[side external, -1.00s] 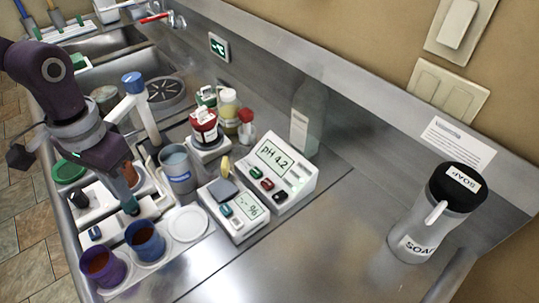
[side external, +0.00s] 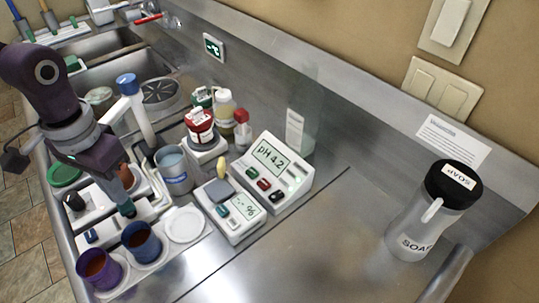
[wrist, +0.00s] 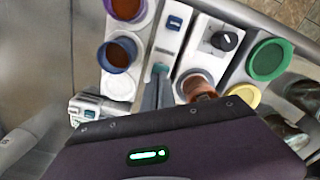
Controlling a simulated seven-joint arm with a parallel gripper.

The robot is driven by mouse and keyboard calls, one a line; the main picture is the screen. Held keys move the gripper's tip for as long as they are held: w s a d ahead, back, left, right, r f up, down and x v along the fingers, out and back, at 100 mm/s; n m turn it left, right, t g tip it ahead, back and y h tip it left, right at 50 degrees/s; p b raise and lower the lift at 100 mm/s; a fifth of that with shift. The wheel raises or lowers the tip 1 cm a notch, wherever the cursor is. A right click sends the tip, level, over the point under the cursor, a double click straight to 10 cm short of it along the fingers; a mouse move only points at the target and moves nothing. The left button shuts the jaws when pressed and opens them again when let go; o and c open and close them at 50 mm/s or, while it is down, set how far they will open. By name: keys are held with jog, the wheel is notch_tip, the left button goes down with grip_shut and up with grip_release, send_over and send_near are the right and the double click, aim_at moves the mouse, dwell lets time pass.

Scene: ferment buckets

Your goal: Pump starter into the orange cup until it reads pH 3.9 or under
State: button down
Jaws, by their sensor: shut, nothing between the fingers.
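The orange cup (side external: 126,177) stands partly hidden behind my gripper; the wrist view shows its orange-brown side (wrist: 198,84). My gripper (side external: 127,211) is shut and empty, pointing down, with teal fingertips low over a white unit beside the orange cup. In the wrist view the fingertips (wrist: 159,70) are left of that cup. Whether they touch the unit, I cannot tell. The pH meter (side external: 272,170) displays pH 4.2. The white unit has a blue button (wrist: 174,22); a black knob (wrist: 224,40) is on the neighbouring panel. I cannot tell which part is the starter pump.
A blue cup (side external: 142,242) and a purple cup (side external: 98,268) stand at the front left. A grey-blue jug (side external: 173,169), a white post with a blue top (side external: 126,86) and a small percent meter (side external: 229,209) stand nearby. A soap bottle (side external: 420,232) stands right; the counter between is clear.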

jog(key=shift+f, duration=0.1)
dwell(0.5)
jog(key=shift+f, duration=1.4)
jog(key=shift+r, duration=3.55)
jog(key=shift+f, duration=2.05)
dwell(0.4)
